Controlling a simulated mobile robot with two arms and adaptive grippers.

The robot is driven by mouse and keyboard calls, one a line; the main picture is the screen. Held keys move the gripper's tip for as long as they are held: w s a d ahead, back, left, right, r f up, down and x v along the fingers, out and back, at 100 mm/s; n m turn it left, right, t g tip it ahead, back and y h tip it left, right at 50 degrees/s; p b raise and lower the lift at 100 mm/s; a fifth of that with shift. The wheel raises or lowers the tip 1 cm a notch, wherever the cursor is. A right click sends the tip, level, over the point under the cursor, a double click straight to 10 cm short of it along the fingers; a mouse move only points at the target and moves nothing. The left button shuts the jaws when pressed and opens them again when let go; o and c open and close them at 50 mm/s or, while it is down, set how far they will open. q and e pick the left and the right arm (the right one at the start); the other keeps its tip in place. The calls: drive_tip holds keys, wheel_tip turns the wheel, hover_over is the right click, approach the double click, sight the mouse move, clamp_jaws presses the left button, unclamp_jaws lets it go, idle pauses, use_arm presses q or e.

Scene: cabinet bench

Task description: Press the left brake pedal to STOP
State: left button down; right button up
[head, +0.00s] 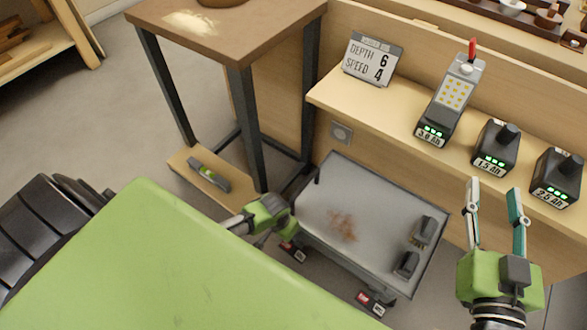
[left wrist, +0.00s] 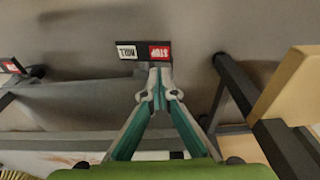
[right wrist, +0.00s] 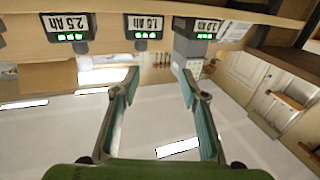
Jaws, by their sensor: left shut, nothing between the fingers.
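The left brake pedal (head: 293,252) shows low at the left edge of the grey-topped cart, partly behind my left gripper (head: 272,230). The right pedal (head: 371,303) sits under the cart's front edge. My right gripper (head: 493,187) is open and empty at the right, by the shelf.
The shelf (head: 400,113) carries battery packs (head: 495,146) and a depth-and-speed sign (head: 372,60).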

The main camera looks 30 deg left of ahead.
use_arm(q)
drive_tip(key=shift+r+p, duration=0.8)
drive_tip(key=shift+p, duration=0.1)
use_arm(e)
wheel_tip(320, 180, down, 9)
drive_tip(key=s+d+g+h, duration=0.1)
drive_tip(key=s+d+g, duration=0.1)
drive_tip(key=g, duration=0.3)
drive_tip(key=shift+s+f, duration=0.2)
drive_tip(key=shift+s, duration=0.25)
use_arm(q)
drive_tip(key=shift+d, duration=0.1)
